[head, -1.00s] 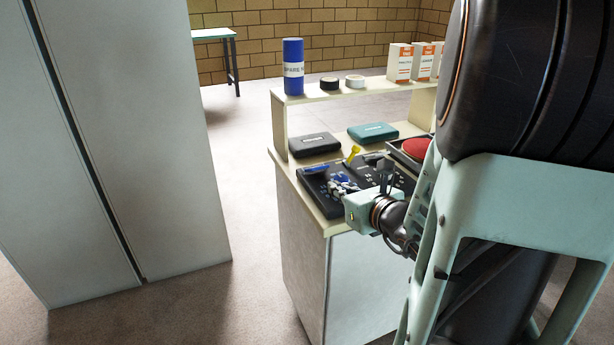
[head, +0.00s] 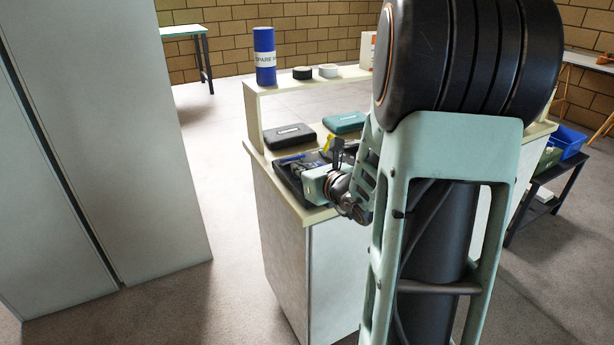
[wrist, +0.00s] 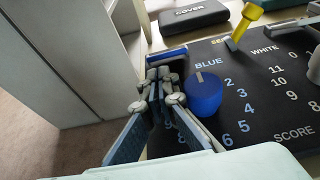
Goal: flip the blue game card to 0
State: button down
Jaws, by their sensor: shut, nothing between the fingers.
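A black score board (wrist: 262,108) lies on the counter, with BLUE and WHITE number rings and the word SCORE. A round blue knob (wrist: 204,95) with a pale line on top stands in the BLUE ring; 2 to 6 show beside it. A flat blue piece (wrist: 166,57) lies at the board's upper left edge; I cannot tell whether it is the game card, and I see no 0 on it. My gripper (wrist: 158,77) is shut and empty, just left of the knob, below the blue piece. In the head view my gripper (head: 307,172) is over the board, partly hiding it.
A yellow lever (wrist: 243,22) stands at the board's top. A black case (head: 290,136) and a teal case (head: 346,122) lie behind the board. A raised shelf (head: 300,84) holds a blue cylinder (head: 264,56). A tall grey cabinet (head: 110,150) stands left, with clear floor between.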

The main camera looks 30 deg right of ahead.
jog(key=shift+x, duration=0.8)
jog(key=shift+r, duration=0.1)
jog(key=shift+r+p, duration=0.25)
jog(key=shift+p, duration=0.6)
jog(key=shift+g, duration=0.3)
